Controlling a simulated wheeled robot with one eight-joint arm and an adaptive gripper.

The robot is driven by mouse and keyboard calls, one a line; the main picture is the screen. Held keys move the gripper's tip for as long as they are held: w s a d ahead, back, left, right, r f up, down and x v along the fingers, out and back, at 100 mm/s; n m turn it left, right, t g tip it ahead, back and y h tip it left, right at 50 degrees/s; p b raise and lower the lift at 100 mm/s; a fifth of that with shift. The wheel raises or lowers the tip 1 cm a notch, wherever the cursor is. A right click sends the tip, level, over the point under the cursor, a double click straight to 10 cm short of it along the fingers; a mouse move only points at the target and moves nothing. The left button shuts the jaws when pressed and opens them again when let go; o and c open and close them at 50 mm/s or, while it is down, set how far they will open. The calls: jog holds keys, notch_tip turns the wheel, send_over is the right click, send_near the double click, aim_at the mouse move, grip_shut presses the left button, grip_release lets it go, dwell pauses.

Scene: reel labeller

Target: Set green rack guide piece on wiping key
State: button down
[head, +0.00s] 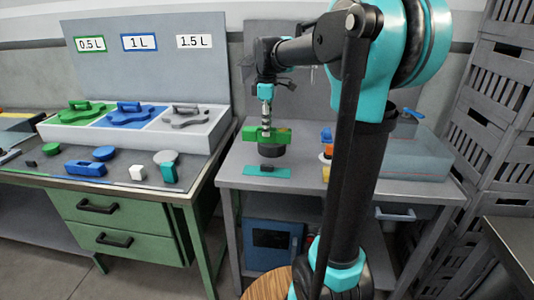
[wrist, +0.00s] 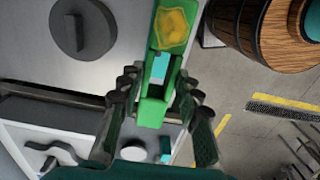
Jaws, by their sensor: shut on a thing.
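My gripper (head: 266,132) is shut on the green rack guide piece (head: 281,134) and holds it above the right-hand table. In the wrist view the green piece (wrist: 152,112) lies between the two fingers, with an orange-yellow patch at its far end and an opening in the middle. A flat teal plate (head: 251,171) with a small dark block (head: 267,168) on it lies on the table, below and nearer the front edge. Teal also shows through the piece's opening in the wrist view. I cannot tell for sure which thing is the wiping key.
A black round piece (head: 272,151) stands on the table behind the teal plate; it shows apart from the green piece in the wrist view (wrist: 83,28). The left bench holds a tray (head: 125,133) and several loose pieces.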

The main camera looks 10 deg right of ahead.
notch_tip(320, 180, down, 10)
jog(key=shift+f, duration=0.1)
dwell(0.4)
jog(key=shift+f, duration=0.6)
jog(key=c, duration=1.1)
grip_release()
jog(key=shift+o, duration=0.2)
notch_tip(320, 180, up, 13)
jog(key=s+d+f+m+t, duration=0.2)
jog(key=s+f+m, duration=0.5)
jog(key=s+f, duration=0.4)
jog(key=s+d+f+m+t, duration=0.2)
jog(key=s+f+m, duration=0.5)
jog(key=s+f, duration=0.4)
notch_tip(320, 180, down, 2)
jog(key=shift+f, duration=0.15)
